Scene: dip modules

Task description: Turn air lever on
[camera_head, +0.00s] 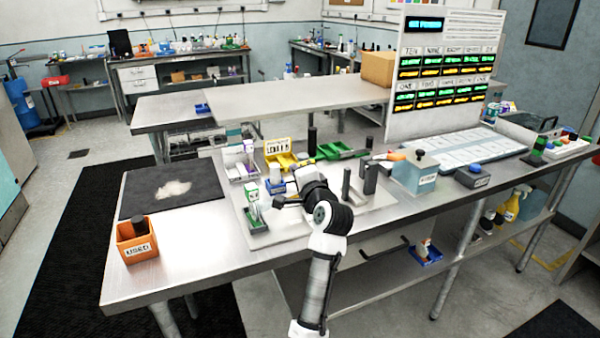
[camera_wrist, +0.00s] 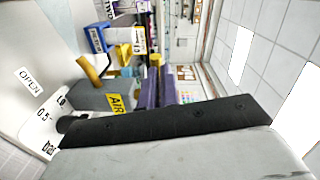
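The grey box with a yellow AIR label (camera_wrist: 118,103) stands left of centre in the wrist view, turned on its side by the camera angle. A bent yellow lever (camera_wrist: 92,72) sticks out from it. A white plate with the word OPEN (camera_wrist: 30,80) and a pressure dial marked in bar (camera_wrist: 45,118) lie left of it. My gripper's two dark fingers (camera_wrist: 160,82) stand side by side, right of the AIR box and apart from the lever; nothing shows between them. In the head view my gripper (camera_head: 282,201) is over the light board, and my arm hides the AIR box.
A yellow tray (camera_head: 278,151) and a green tray (camera_head: 338,151) stand behind my arm. An orange USED bin (camera_head: 135,243) and a black mat (camera_head: 140,200) are at the left. A light-blue box (camera_head: 415,176) and a tall display panel (camera_head: 440,100) stand to the right.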

